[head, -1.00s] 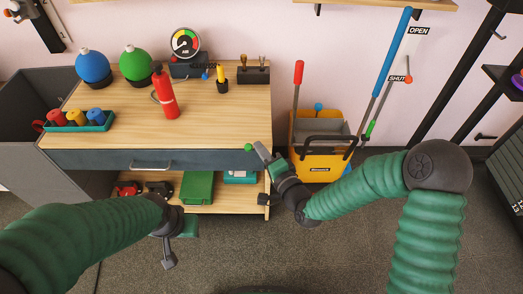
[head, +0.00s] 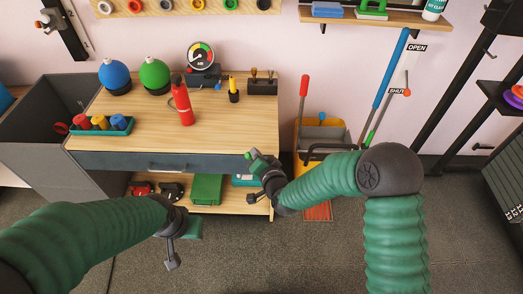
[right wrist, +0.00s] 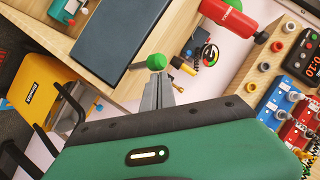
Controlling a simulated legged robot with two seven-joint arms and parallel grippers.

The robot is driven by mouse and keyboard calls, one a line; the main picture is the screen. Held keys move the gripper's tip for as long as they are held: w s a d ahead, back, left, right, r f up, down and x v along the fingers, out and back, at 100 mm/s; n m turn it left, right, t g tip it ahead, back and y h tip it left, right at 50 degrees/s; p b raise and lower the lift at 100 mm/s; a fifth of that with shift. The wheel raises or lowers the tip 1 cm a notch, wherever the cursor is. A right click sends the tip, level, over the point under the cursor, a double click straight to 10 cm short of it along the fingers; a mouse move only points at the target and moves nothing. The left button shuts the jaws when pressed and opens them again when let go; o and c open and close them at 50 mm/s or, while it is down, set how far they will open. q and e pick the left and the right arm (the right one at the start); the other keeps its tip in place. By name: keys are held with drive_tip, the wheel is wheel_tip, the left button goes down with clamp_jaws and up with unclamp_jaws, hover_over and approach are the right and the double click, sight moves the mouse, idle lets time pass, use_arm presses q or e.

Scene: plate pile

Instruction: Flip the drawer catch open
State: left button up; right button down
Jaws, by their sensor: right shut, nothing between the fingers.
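The workbench drawer (head: 120,160) has a dark blue-grey front with a bar handle (head: 165,167) and looks shut. A small green knob (head: 248,155), which looks like the catch's, is at the drawer's right end. My right gripper (head: 256,155) is at this knob. In the right wrist view its fingers (right wrist: 158,92) are shut and empty, with their tips right at the green knob (right wrist: 156,62); I cannot tell if they touch. The catch's body is mostly hidden. My left gripper (head: 172,258) hangs low in front of the bench, away from the drawer; its finger opening is unclear.
On the bench top (head: 145,115) stand a red extinguisher (head: 184,105), blue and green globes, a gauge and a teal tray (head: 105,127). A green box (head: 206,189) lies on the lower shelf. A yellow mop bucket (head: 305,160) stands close right of the bench. Floor in front is open.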

sight(245, 154)
drive_tip(key=a+n+h+p, duration=0.2)
drive_tip(key=p, duration=0.1)
drive_tip(key=shift+a+g, duration=0.2)
drive_tip(key=shift+g, duration=0.1)
drive_tip(key=shift+a+f+n+h+p, duration=0.3)
drive_tip(key=shift+a+n+h+p, duration=0.25)
drive_tip(key=shift+n+p, duration=0.2)
drive_tip(key=shift+a+f, duration=0.15)
drive_tip(key=shift+f, duration=0.25)
drive_tip(key=shift+r+p, duration=0.8)
